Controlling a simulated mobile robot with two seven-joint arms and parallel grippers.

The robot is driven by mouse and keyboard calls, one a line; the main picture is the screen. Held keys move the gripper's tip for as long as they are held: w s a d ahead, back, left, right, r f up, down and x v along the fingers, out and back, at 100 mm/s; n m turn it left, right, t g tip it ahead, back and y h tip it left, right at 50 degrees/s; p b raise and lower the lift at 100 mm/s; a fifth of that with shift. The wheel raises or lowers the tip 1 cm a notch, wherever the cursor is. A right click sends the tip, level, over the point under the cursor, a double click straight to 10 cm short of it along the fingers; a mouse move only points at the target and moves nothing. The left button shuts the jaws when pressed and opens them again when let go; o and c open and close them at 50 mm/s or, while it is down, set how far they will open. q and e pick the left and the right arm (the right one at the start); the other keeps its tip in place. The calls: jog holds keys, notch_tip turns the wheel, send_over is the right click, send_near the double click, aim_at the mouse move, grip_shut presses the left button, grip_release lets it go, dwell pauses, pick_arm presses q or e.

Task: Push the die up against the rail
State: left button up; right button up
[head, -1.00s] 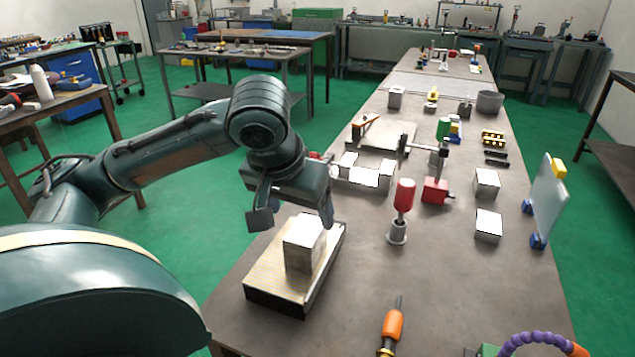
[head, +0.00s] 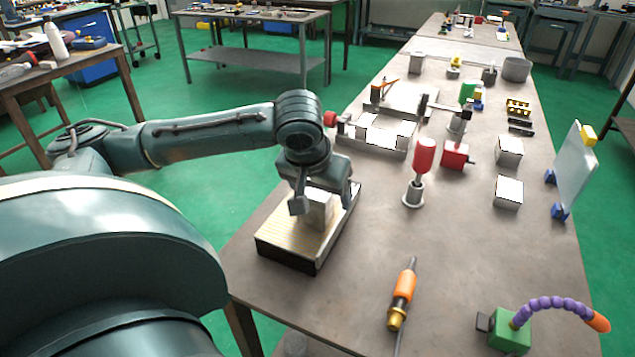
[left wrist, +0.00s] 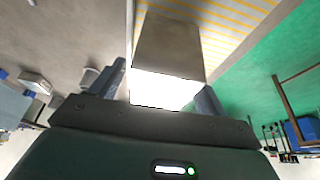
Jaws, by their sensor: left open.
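The die, a plain grey metal block (head: 318,212), stands on the yellow-striped plate (head: 287,238) at the table's left edge. In the left wrist view the die (left wrist: 168,45) shows a dull grey face and a bright white face. A pale strip that looks like the rail (head: 340,222) runs along the plate's right side; whether the die touches it I cannot tell. My left gripper (head: 322,203) is open, low over the die and partly hiding it. Its fingers (left wrist: 162,92) lie on either side of the die's near end; contact is unclear. My right gripper is out of view.
A red-handled tool (head: 422,165) stands upright right of the plate. An orange-handled tool (head: 403,288) lies nearer the front. A white-topped fixture (head: 378,135) stands behind the plate. The table between the plate and the orange-handled tool is clear.

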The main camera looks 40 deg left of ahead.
pick_arm(q)
jog(key=shift+w+f, duration=0.1)
jog(key=shift+f, duration=0.15)
jog(key=shift+c, duration=0.4)
grip_shut()
dwell(0.4)
